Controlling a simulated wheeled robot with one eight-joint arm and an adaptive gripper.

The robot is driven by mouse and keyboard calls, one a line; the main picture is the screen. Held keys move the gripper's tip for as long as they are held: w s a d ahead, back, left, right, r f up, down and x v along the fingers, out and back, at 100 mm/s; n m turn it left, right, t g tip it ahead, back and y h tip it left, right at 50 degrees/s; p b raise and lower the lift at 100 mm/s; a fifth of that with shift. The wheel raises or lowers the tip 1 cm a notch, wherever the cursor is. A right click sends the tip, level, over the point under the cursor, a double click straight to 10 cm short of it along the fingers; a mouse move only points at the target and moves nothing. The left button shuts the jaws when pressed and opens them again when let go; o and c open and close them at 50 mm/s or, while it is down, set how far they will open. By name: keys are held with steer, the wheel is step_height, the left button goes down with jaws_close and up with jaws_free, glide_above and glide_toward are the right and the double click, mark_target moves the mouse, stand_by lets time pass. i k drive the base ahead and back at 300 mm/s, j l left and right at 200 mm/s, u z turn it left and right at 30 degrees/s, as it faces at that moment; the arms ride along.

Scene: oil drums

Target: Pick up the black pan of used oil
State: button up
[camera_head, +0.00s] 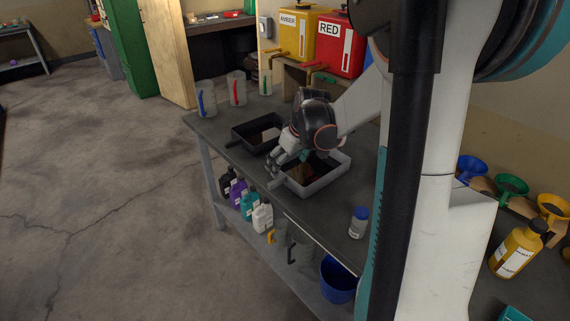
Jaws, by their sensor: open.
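The black pan (243,140) sits on the dark workbench, left of my arm's end. It is a shallow rectangular tray with a pale patch visible inside; its right side is partly hidden by my gripper. My gripper (275,164) is open and points down and left, between the black pan and a grey pan (323,184). It overlaps the left end of the grey pan in the picture; I cannot tell whether it touches either pan. The grey pan holds dark brown contents and is partly covered by my arm.
The workbench (225,118) has clear jugs (206,98) at its far end and a blue-capped jar (359,222) near its front edge. Yellow (298,36) and red (340,46) oil containers stand behind. Several bottles (250,205) and a blue bucket (338,280) sit below. Open floor lies left.

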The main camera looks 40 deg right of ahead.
mark_target(259, 135)
steer(key=i+j, duration=0.15)
steer(key=i, duration=0.3)
steer(key=i+j, duration=0.15)
steer(key=i, duration=0.3)
steer(key=i+j, duration=0.1)
steer(key=i, duration=0.35)
